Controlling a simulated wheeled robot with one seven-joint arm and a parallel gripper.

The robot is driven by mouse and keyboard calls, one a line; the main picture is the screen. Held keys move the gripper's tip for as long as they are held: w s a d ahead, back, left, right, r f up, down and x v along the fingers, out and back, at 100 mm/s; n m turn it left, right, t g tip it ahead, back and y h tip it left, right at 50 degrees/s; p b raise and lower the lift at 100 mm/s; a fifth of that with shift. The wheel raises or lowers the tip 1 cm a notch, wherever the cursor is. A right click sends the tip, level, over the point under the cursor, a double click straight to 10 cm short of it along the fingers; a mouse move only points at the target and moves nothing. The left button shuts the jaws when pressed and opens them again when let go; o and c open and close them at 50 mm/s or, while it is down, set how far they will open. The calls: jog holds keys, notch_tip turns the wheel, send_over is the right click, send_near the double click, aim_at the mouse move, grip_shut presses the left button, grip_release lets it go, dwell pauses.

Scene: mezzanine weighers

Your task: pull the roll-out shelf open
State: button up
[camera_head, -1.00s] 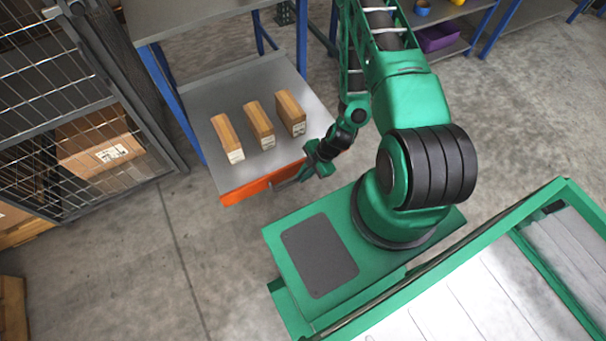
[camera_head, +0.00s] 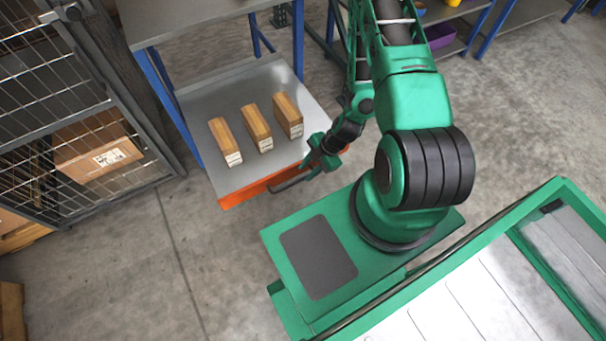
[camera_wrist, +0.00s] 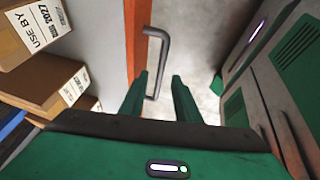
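The roll-out shelf (camera_head: 240,92) is a grey tray with an orange front edge (camera_head: 240,194), standing out from under a blue-legged table. A dark bar handle (camera_head: 294,181) is on its front; it also shows in the wrist view (camera_wrist: 165,50). My gripper (camera_head: 312,163) is at the right end of the handle. In the wrist view my gripper (camera_wrist: 158,78) has its two green fingers apart, and the near end of the handle lies in line with the gap between them. No grip on the bar shows, and I cannot tell whether a finger touches it.
Three wood-coloured boxes (camera_head: 257,128) stand on the shelf. A wire-mesh cage (camera_head: 60,100) with cardboard boxes is at the left. The concrete floor (camera_head: 130,240) in front of the shelf is clear on the left; my base is close on the right.

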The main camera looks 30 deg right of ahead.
jog(key=v, duration=0.5)
jog(key=shift+s+d+r, duration=0.1)
jog(key=shift+d+r, duration=0.1)
jog(key=shift+r, duration=0.15)
jog(key=d+r+m+g+h, duration=0.1)
jog(key=d+r+m, duration=0.25)
jog(key=r, duration=0.55)
jog(key=d+r+m+h, duration=0.1)
jog(key=d+r+m, duration=0.25)
jog(key=r, duration=0.45)
jog(key=d+r+m+g+h, duration=0.1)
jog(key=d+r+m, duration=0.25)
jog(key=r, duration=0.55)
jog(key=s+r+m+h, duration=0.1)
jog(key=s+r+m, duration=1.3)
jog(key=r, duration=0.4)
jog(key=shift+s+a+r, duration=0.15)
jog(key=shift+s+r, duration=0.05)
jog(key=shift+r, duration=0.1)
